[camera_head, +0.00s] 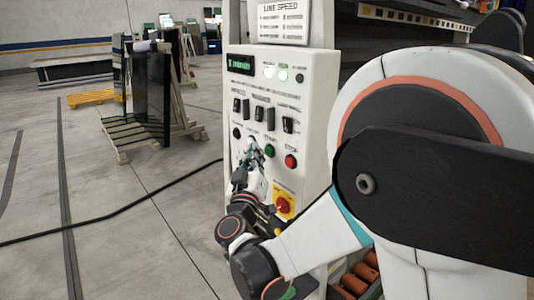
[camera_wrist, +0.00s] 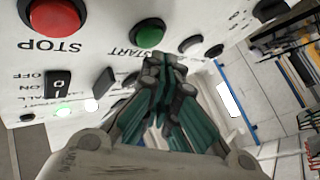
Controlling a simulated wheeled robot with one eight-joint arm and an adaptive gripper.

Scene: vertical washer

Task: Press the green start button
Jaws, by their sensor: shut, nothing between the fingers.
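The green start button (camera_head: 270,151) is on the white control panel (camera_head: 244,88), left of the red stop button (camera_head: 291,161). In the wrist view the green button (camera_wrist: 149,34) is at the upper middle, labelled START, with the red STOP button (camera_wrist: 52,17) to its left. My gripper (camera_head: 254,150) is shut and empty in front of the panel, to the left of the green button in the head view. Its fingertips (camera_wrist: 166,62) show just below the green button in the wrist view. The green button is unobstructed in both views. I cannot tell whether the fingertips touch the panel.
A yellow-backed red emergency knob (camera_head: 284,205) is low on the panel. Black switches (camera_head: 262,114) and lit lamps (camera_head: 283,75) are above the buttons. A black cable (camera_head: 120,211) crosses the floor. Glass panes on a wooden rack (camera_head: 152,110) stand behind at left.

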